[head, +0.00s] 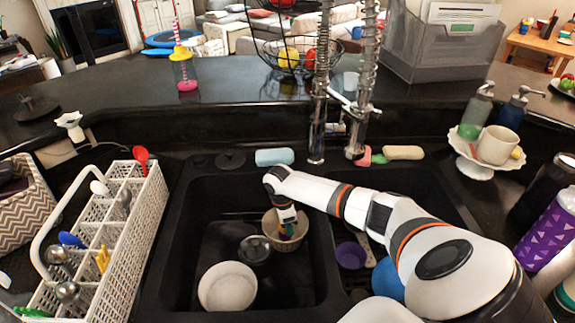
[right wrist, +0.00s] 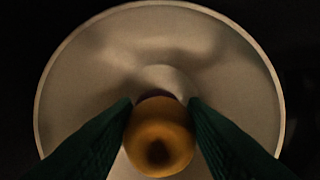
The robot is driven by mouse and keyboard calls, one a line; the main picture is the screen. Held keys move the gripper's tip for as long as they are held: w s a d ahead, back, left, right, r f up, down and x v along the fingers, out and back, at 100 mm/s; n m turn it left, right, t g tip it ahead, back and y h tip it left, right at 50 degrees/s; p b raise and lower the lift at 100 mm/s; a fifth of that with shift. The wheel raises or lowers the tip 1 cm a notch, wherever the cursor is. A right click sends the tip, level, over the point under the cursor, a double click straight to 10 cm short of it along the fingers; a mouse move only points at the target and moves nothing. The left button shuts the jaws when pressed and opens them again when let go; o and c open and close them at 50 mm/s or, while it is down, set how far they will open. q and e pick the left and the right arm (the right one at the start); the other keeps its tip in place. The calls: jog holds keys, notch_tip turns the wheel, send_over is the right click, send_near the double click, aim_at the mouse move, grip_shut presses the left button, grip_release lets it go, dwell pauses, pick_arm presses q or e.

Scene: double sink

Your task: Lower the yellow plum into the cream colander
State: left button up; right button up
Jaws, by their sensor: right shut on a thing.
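The cream colander (head: 299,225) stands in the left sink basin, near its right wall. My right gripper (head: 287,227) reaches down over it from the right, with its fingertips within the colander's outline. In the right wrist view, the gripper's two dark green fingers are shut on the yellow plum (right wrist: 158,138), one on each side. The round colander (right wrist: 75,85) fills the view behind the plum. The height of the plum above the colander's bottom is hard to tell. In the head view the plum is mostly hidden by the gripper. My left gripper is not in view.
A white bowl (head: 228,287) and a metal strainer (head: 255,250) lie in the left basin. A purple cup (head: 351,255) is in the right basin. A white dish rack (head: 101,235) stands left of the sink. The tall faucet (head: 318,110) rises behind it.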

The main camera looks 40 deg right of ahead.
jog(key=o, duration=1)
jog(key=shift+r, duration=0.1)
jog(key=r, duration=0.4)
jog(key=a+r, duration=0.1)
jog(key=r, duration=0.7)
jog(key=shift+w+a, duration=0.15)
jog(key=shift+w, duration=0.2)
